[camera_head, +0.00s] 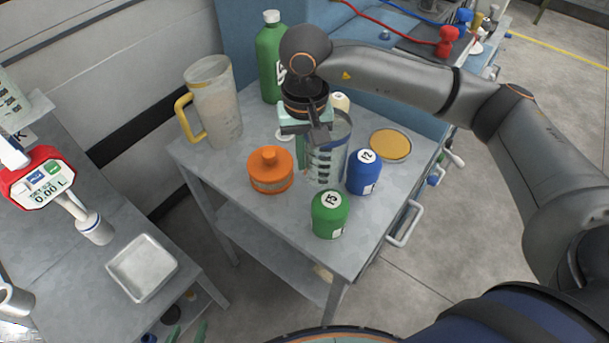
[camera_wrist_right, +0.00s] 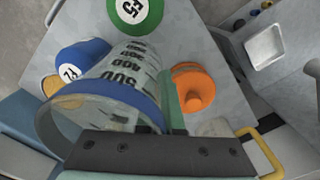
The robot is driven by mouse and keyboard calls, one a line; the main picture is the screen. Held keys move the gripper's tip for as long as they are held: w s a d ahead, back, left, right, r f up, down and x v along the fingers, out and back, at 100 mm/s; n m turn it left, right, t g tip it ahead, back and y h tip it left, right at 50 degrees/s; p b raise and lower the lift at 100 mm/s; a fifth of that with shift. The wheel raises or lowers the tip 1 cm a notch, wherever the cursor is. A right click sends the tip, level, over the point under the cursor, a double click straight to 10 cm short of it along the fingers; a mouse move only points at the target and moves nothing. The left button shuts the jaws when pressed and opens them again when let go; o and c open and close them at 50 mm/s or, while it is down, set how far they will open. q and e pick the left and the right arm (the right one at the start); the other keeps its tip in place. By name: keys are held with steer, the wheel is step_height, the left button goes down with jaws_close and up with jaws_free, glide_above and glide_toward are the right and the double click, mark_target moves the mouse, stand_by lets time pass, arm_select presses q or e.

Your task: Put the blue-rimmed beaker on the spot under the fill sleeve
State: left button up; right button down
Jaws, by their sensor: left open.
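The clear blue-rimmed beaker (camera_head: 328,150) stands upright on the grey cart, with dark volume marks on its wall. In the right wrist view the beaker (camera_wrist_right: 115,90) fills the left middle, its open rim towards the camera. My right gripper (camera_head: 305,125) is at the beaker's rim from above, with a green finger against its side; whether it is closed on the wall is unclear. My left gripper (camera_head: 188,333) shows only as green fingertips at the bottom edge, apart and empty.
Close around the beaker are an orange container (camera_head: 270,172), a blue bottle (camera_head: 364,173), a green bottle (camera_head: 329,214) and an amber-filled dish (camera_head: 390,145). A yellow-handled jug (camera_head: 212,103) and tall green bottle (camera_head: 270,60) stand behind. A metal tray (camera_head: 142,266) lies on the left bench.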

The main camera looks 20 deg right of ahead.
steer(key=shift+f, duration=3.8)
steer(key=c, duration=1.1)
jaws_free()
